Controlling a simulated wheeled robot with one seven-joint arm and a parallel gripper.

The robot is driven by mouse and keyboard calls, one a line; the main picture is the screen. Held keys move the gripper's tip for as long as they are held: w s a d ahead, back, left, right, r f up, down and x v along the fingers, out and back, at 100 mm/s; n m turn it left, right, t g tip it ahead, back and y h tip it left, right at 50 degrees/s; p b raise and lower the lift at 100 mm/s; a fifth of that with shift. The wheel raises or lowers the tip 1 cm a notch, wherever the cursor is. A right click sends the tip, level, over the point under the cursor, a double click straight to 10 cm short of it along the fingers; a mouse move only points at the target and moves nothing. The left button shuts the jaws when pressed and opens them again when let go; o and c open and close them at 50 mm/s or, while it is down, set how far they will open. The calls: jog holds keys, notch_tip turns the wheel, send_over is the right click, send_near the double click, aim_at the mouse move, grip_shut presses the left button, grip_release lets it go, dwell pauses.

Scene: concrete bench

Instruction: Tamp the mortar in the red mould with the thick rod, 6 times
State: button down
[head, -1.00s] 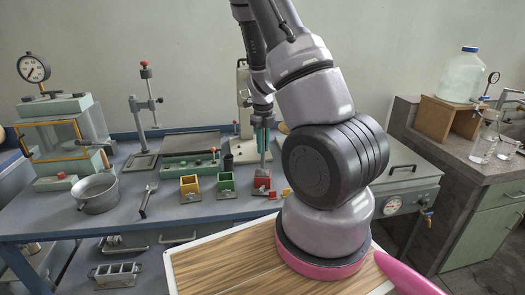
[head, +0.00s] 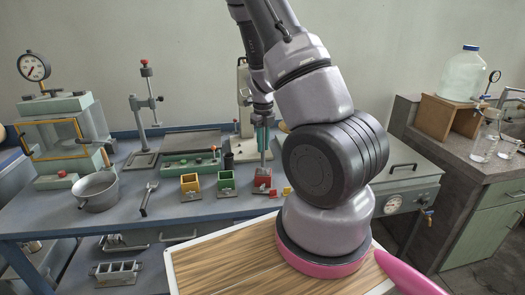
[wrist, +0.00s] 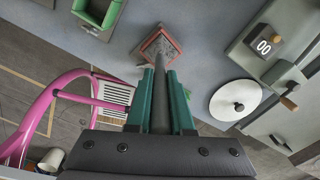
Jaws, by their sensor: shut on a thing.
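The red mould (head: 262,183) stands on the blue-grey bench, right of the green and yellow moulds. In the wrist view the red mould (wrist: 149,48) shows grey mortar (wrist: 166,42) inside its walls. My gripper (head: 263,142) is above the red mould, its green fingers pointing down. It is shut on the thick rod (head: 263,160), a grey upright bar. The rod also shows in the wrist view between the fingers (wrist: 160,76), reaching towards the mould. Its lower end lies over or in the mould opening; how deep it sits I cannot tell.
The yellow mould (head: 190,187) and green mould (head: 226,184) stand close on the left. Behind them is a green rack (head: 190,166) and a dark cup (head: 228,160). A metal pan (head: 97,192) and a spanner-like tool (head: 147,198) lie further left.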

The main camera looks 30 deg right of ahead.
jog(key=shift+d, duration=0.1)
dwell(1.1)
